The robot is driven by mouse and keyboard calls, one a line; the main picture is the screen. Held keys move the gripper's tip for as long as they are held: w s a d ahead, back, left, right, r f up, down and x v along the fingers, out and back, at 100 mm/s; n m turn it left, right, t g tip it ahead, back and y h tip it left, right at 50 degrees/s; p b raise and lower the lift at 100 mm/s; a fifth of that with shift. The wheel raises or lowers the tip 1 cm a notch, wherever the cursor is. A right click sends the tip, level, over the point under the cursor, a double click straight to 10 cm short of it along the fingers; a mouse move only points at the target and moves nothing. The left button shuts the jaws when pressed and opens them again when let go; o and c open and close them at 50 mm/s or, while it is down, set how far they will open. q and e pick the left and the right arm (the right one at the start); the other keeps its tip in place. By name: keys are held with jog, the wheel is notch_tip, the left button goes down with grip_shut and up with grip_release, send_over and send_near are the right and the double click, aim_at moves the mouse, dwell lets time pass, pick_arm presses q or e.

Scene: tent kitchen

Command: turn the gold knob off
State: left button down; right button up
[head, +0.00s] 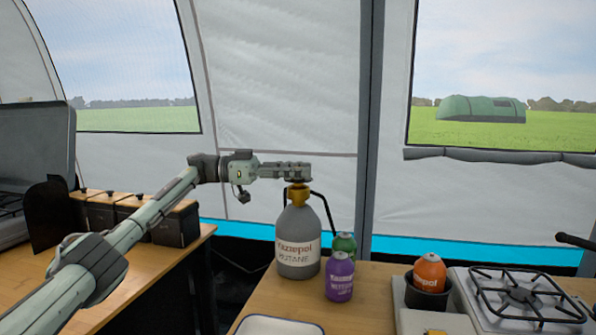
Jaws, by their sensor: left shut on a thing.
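The gold knob (297,190) sits on top of a grey butane bottle (298,241), which stands upright at the back edge of the wooden table. My left gripper (298,172) reaches in from the left and is level, right over the top of the bottle. It is shut on the knob, and its fingers hide the knob's upper part. A black hose (330,218) leads away from the bottle top to the right. My right gripper is not in view.
A purple canister (339,282) and a green one (345,242) stand close to the bottle's right. An orange canister (430,270) and a gas stove (523,297) are farther right. A white tray (278,325) lies in front. Lidded containers (176,224) stand at left.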

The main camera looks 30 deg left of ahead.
pick_arm(q)
jog(key=c, duration=1.2)
grip_release()
jog(key=shift+o, duration=0.2)
jog(key=v, duration=1.2)
jog(key=shift+s+f, duration=0.1)
